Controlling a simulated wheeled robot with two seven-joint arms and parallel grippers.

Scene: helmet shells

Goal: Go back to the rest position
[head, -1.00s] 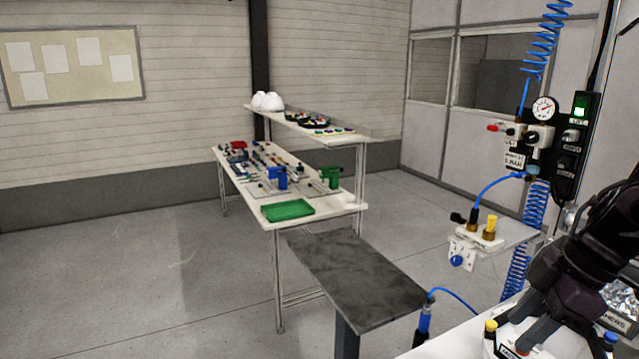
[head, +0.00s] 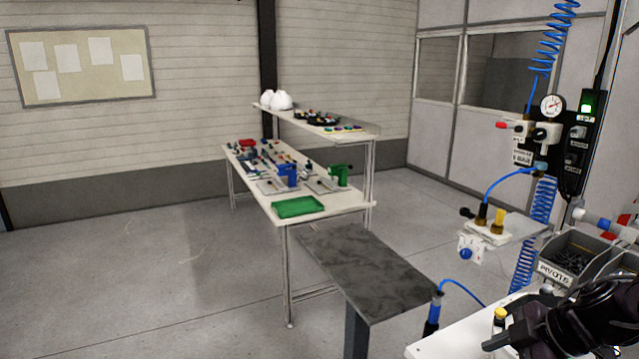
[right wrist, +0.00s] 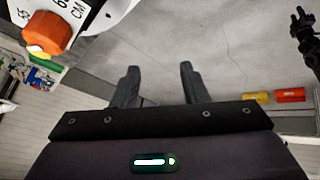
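My right gripper (right wrist: 158,72) is open in the right wrist view, its two dark fingers apart with only grey floor between them. In the head view my dark right arm comes in at the lower right, with its gripper (head: 503,338) low over the white table corner (head: 450,345). A dark shape at the right edge of the right wrist view (right wrist: 305,35) looks like my left gripper; its fingers are too unclear to judge. My left arm does not show in the head view.
A grey-topped stand (head: 365,275) is left of the white table. Bins (head: 572,258) and an air panel are at right. Floor at left is clear.

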